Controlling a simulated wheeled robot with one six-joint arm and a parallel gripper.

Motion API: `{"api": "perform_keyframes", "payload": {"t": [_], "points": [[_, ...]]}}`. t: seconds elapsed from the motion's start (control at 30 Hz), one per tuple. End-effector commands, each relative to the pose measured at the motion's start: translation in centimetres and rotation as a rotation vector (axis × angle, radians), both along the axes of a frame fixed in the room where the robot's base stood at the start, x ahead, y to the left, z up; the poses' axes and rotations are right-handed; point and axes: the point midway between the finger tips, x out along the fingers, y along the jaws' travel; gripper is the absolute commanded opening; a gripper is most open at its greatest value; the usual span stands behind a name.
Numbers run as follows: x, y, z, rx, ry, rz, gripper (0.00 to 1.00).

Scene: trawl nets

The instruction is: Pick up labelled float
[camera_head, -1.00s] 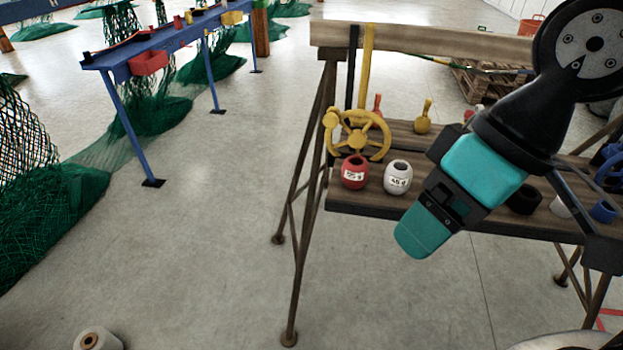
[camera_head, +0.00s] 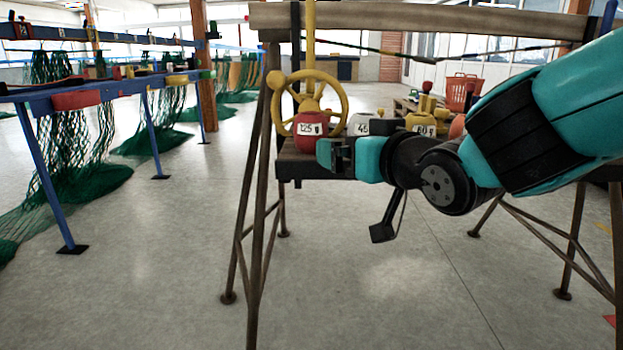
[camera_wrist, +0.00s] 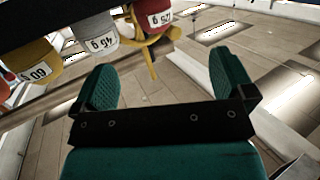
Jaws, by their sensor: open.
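Several labelled floats stand in a row on the wooden bench. The red float (camera_head: 313,134), marked 125, is at its left end; the pale grey float (camera_head: 360,126), marked 45, is beside it. A yellow float (camera_head: 421,124), marked 60 g, is farther right. My gripper (camera_head: 333,156) points left along the bench edge, just below the red and grey floats in the picture. In the wrist view the red (camera_wrist: 153,19), grey (camera_wrist: 95,34) and yellow (camera_wrist: 34,62) floats hang inverted at upper left. My gripper's fingers (camera_wrist: 165,80) are apart, with nothing between them.
A yellow handwheel (camera_head: 342,92) stands behind the red float, near the upright post. A wooden beam (camera_head: 420,17) crosses above the bench. Blue racks with green nets (camera_head: 75,150) are at left. The floor (camera_head: 160,260) between is open. An orange basket (camera_head: 461,92) is behind.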

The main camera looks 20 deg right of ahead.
Motion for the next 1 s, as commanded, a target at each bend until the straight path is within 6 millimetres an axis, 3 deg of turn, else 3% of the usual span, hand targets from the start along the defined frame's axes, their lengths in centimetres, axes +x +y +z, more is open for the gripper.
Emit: {"api": "perform_keyframes", "payload": {"t": [0.03,0.1,0.27,0.87,1.0], "points": [[0.2,-0.2,-1.7,-0.001,-0.041,-0.005,1.0],[0.4,-0.4,-1.8,-0.004,-0.089,-0.012,1.0],[0.7,-0.6,-1.4,-0.01,-0.141,-0.019,1.0],[5.4,0.2,-0.8,-0.014,-0.138,-0.016,1.0],[8.2,0.4,-0.8,-0.009,-0.142,-0.021,1.0]]}}
